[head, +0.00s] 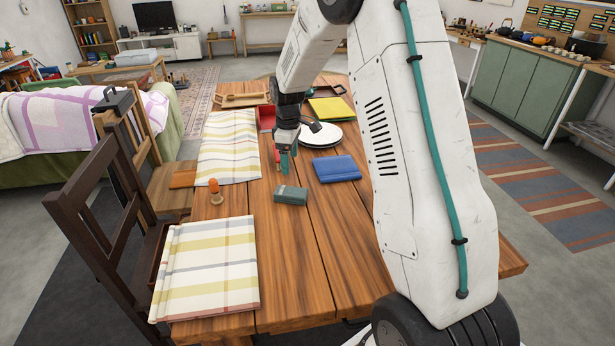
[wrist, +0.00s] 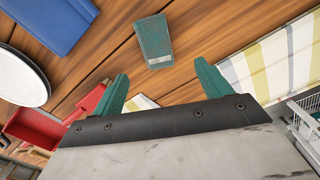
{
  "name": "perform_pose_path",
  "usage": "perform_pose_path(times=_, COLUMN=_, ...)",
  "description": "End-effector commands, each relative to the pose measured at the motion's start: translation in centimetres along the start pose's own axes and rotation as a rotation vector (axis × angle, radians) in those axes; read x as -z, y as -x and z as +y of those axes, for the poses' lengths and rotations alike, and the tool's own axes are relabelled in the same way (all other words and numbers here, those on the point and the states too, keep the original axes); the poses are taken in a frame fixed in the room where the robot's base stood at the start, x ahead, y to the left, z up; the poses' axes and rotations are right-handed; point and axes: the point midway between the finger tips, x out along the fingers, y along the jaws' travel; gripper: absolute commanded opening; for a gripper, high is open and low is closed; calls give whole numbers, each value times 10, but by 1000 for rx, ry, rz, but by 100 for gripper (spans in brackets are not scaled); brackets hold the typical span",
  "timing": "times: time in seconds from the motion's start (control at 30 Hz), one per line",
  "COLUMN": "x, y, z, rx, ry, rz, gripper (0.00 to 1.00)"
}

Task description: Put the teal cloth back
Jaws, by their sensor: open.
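The teal cloth (head: 290,195) is a small, dark grey-green folded block lying flat on the wooden table. In the wrist view the teal cloth (wrist: 153,42) lies beyond my fingertips, roughly in line with the gap between them. My gripper (head: 285,163) points down above the table, behind the cloth in the head view and apart from it. In the wrist view the two teal fingers of my gripper (wrist: 163,80) are spread wide with nothing between them.
A blue folded cloth (head: 337,169) lies to the right, with white plates (head: 318,142) behind it. A red box (head: 266,118) and a yellow folded cloth (head: 331,108) are farther back. Striped cloths (head: 210,265) cover the left side, near an orange-topped object (head: 215,190). Bare wood surrounds the teal cloth.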

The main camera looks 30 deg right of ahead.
Motion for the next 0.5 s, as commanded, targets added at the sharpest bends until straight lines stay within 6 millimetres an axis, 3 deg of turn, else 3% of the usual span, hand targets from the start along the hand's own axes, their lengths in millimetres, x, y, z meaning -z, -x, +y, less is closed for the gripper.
perform_pose_path(times=0.17, x=-10, y=66, z=-47, rx=-19, ry=-93, rz=15, gripper=77)
perform_pose_path(times=0.3, x=-31, y=120, z=-104, rx=-31, ry=-207, rz=28, gripper=77)
perform_pose_path(times=0.5, x=-71, y=173, z=-189, rx=-41, ry=-369, rz=48, gripper=77)
